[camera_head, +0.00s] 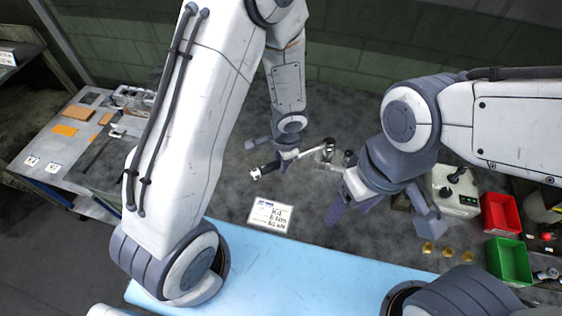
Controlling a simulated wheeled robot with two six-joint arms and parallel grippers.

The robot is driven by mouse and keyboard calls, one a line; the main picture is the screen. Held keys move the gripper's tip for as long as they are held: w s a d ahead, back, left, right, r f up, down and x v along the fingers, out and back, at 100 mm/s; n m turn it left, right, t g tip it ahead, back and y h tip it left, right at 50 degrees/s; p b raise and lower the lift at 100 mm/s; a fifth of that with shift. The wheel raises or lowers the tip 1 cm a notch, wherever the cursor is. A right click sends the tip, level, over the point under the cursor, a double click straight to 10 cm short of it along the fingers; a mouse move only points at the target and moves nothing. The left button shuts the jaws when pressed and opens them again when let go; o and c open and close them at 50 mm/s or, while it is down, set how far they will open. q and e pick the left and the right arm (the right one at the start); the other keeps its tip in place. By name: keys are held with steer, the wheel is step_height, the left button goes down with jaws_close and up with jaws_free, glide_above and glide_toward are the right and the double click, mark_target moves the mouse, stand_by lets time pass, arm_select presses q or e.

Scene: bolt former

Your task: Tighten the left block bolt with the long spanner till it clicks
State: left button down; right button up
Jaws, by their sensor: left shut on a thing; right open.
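My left gripper (285,159) is shut on the long spanner, whose dark handle end (262,169) sticks out to the left. The spanner's pale shaft (309,152) runs right towards a small metallic block (326,157) with dark upright parts. I cannot tell whether the spanner's head sits around a bolt or only beside it; the bolts are too small to make out. My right gripper (350,205) is open and empty, just in front and to the right of the block, and its arm hides part of that area.
A white card (270,216) with printed text lies in front of the block. Several brass pieces (447,252) lie at the right, near a white box (456,197), a red bin (500,213) and a green bin (509,261). A side bench (60,170) stands at the left.

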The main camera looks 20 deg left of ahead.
arm_select(q)
steer(key=shift+w+a+m, duration=0.2)
steer(key=shift+w+m, duration=0.2)
steer(key=shift+w, duration=0.1)
steer(key=shift+s+d, duration=0.1)
stand_by(0.3)
steer(key=shift+s+d+n+b, duration=0.4)
steer(key=shift+s+n, duration=0.15)
steer(key=shift+n, duration=0.05)
steer(key=shift+r, duration=0.15)
steer(key=shift+a+r+p, duration=0.1)
steer(key=shift+r+p, duration=2.25)
steer(key=shift+r, duration=0.05)
